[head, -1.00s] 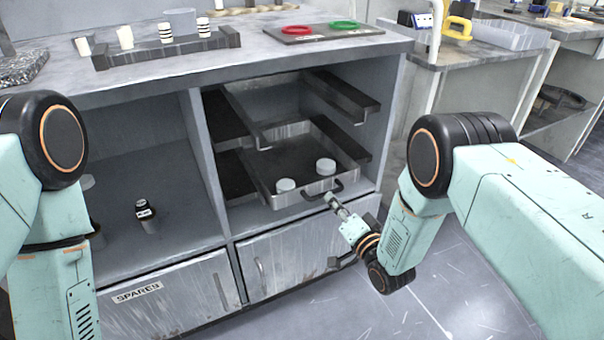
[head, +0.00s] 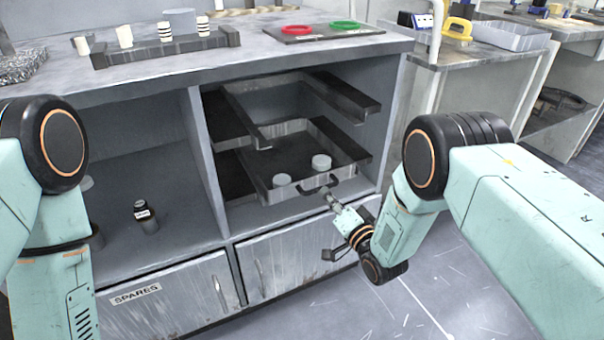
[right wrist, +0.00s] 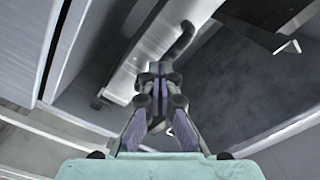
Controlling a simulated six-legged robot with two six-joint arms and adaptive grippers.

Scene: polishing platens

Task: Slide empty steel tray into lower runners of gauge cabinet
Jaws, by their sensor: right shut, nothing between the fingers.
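A grey steel tray (head: 262,186) sits low in the open right bay of the gauge cabinet (head: 217,245), between the lower runners (head: 234,176). In the right wrist view the closed fingers (right wrist: 158,72) point at the tray's front wall, with the handle (right wrist: 181,41) just beyond. My left gripper is out of view.
Upper runners (head: 342,97) hang above the tray. The left bay holds a small dark jar (head: 146,216). Doors, one labelled SPARES (head: 135,294), close the bottom. Clear floor lies at the right.

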